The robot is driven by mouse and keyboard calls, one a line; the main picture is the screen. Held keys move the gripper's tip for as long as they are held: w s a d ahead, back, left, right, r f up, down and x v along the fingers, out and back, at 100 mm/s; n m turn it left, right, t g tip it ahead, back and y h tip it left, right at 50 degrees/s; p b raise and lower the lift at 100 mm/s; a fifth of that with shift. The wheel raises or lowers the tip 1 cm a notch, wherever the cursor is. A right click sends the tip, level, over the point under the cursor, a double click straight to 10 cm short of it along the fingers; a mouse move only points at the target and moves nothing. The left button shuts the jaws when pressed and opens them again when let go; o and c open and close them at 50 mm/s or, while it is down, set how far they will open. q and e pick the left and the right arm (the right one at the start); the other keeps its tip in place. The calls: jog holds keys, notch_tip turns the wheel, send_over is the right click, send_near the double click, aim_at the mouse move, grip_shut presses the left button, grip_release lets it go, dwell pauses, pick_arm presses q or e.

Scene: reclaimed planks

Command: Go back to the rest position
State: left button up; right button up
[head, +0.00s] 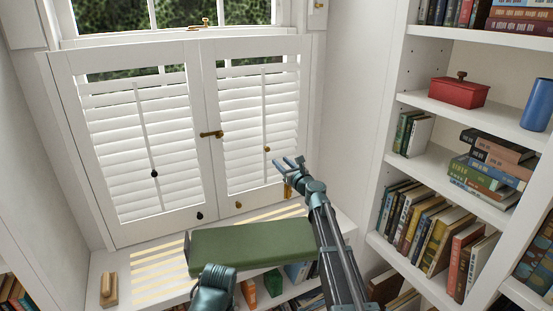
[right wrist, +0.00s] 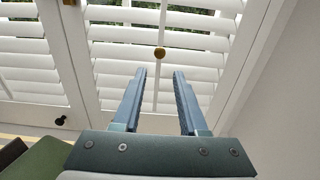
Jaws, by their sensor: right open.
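My right gripper (head: 289,162) is in front of the right white shutter (head: 262,110), near its lower right edge, with its fingers apart and nothing between them. In the right wrist view its two blue-grey fingers (right wrist: 160,72) point at the louvres. A small brass knob (head: 267,149) on the tilt rod of that shutter is just beyond the fingertips in the right wrist view (right wrist: 159,52); they look apart from it. A dark teal part of my left arm shows at the bottom of the head view, but I see no left fingers.
The left shutter (head: 138,140) is closed, with a brass latch (head: 211,134) between the two. Below, a green cushion (head: 250,245) lies on the white window seat, with a wooden block (head: 109,290) at its left. A bookcase (head: 393,150) with a red box (head: 459,93) stands at right.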

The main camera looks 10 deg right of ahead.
jog(key=shift+s, duration=0.15)
jog(key=s+a+f+n+g+y+p, duration=0.2)
jog(key=s+a+f+n+g, duration=0.35)
jog(key=s+a+n, duration=0.6)
jog(key=s+a+f+n+g+y+p, duration=0.1)
jog(key=s+a+f+n+g, duration=0.45)
jog(key=s+a+n, duration=0.55)
jog(key=s+d+f+n+g+h+p, duration=0.1)
jog(key=s+d+n+g+h, duration=0.1)
jog(key=s, duration=0.6)
jog(key=s+d+f+n+g+h+p, duration=0.1)
jog(key=s+d+f+n+g+h, duration=0.1)
jog(key=s+d+n+h, duration=0.2)
jog(key=s+d+f+n+g+h+p, duration=0.1)
jog(key=s+d+n+g+h, duration=0.1)
jog(key=s+n, duration=0.6)
jog(key=s+d+h, duration=0.1)
jog(key=s, duration=0.4)
jog(key=shift+f+g, duration=0.4)
jog(key=shift+s, duration=0.1)
